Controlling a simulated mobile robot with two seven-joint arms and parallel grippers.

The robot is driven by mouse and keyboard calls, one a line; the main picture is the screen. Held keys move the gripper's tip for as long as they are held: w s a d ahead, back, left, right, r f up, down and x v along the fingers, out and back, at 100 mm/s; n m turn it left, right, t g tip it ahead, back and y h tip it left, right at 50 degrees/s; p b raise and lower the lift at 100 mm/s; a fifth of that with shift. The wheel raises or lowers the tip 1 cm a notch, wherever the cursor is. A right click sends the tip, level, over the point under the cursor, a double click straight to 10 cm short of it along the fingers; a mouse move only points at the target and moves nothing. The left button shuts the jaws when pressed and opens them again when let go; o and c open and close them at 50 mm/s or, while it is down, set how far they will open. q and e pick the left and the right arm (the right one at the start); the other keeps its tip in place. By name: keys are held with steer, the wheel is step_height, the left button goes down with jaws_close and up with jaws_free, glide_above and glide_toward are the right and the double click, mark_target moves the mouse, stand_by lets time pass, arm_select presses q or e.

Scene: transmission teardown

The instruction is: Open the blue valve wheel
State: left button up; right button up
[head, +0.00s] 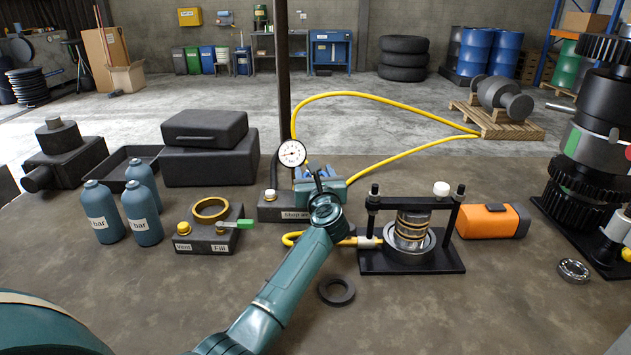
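The blue valve wheel (324,170) stands just right of the round pressure gauge (292,153), on the dark block labelled "Shop air" (268,207). Only part of its blue shows, as my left gripper (318,174) is in front of it. My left arm comes up from the bottom of the head view and its gripper is at the wheel. The fingers are small and partly hidden, so I cannot tell whether they are open, shut or touching the wheel. My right gripper is not in view.
A yellow hose (385,97) loops behind the gauge. Left are the block with Vent and Fill labels (205,238) and several blue bottles (142,213). Right are a black press frame (412,262) and an orange box (488,221). A dark ring (325,294) lies near my arm.

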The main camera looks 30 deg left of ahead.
arm_select(q)
steer(key=shift+g+y, duration=0.3)
steer(key=shift+y, duration=0.1)
steer(key=o, duration=1)
steer(key=shift+n, duration=0.3)
